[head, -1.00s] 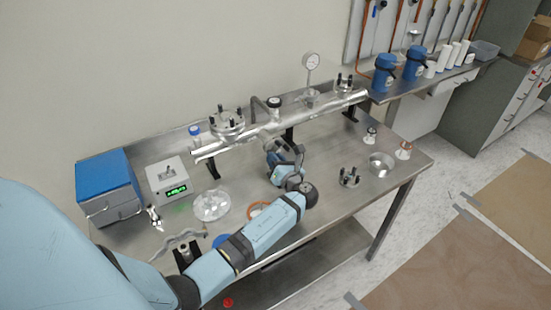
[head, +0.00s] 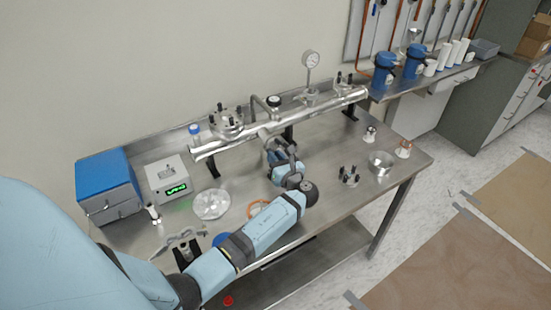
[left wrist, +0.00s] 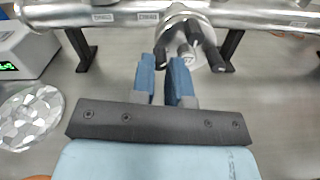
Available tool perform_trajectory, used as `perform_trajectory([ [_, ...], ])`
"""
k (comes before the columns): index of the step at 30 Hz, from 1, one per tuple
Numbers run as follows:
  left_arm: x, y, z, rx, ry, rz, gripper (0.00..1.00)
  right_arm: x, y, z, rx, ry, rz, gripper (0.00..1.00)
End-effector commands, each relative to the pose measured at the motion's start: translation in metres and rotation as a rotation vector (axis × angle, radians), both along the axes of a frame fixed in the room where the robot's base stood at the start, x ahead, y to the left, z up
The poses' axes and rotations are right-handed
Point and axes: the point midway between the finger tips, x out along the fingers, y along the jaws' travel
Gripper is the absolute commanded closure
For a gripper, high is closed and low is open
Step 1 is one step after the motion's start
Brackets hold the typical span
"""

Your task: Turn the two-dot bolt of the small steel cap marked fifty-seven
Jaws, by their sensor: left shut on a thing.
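The left wrist view shows a small steel cap (left wrist: 187,22) on the front of the steel pipe (left wrist: 90,17), with several dark bolts around it. Its marking is too small to read, and I cannot make out dots on the bolts. My left gripper (left wrist: 164,64), with blue fingers, is shut on a dark bolt (left wrist: 160,55) at the cap's lower left. In the head view my left gripper (head: 274,146) is just in front of the pipe (head: 318,118), and my own wrist partly hides the cap. My right gripper is not in view.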

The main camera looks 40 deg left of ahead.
Motion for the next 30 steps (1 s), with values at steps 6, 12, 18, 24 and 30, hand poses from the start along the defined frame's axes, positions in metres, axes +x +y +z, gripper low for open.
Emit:
perform_trajectory([
  [6, 0.0, 0.0, -0.001, 0.0, 0.001, 0.001, 0.59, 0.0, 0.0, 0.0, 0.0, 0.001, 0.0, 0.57],
  [12, 0.0, 0.0, 0.0, 0.0, 0.001, 0.0, 0.59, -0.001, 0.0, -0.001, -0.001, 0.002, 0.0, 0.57],
  [18, -0.006, -0.014, -0.002, -0.001, 0.003, -0.002, 0.59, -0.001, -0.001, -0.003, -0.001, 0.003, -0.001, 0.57],
  [24, -0.023, -0.052, -0.003, -0.003, 0.002, -0.001, 0.59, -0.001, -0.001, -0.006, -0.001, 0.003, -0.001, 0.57],
  [30, -0.041, -0.093, -0.003, -0.002, 0.002, 0.0, 0.59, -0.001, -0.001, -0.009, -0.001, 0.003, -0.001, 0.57],
])
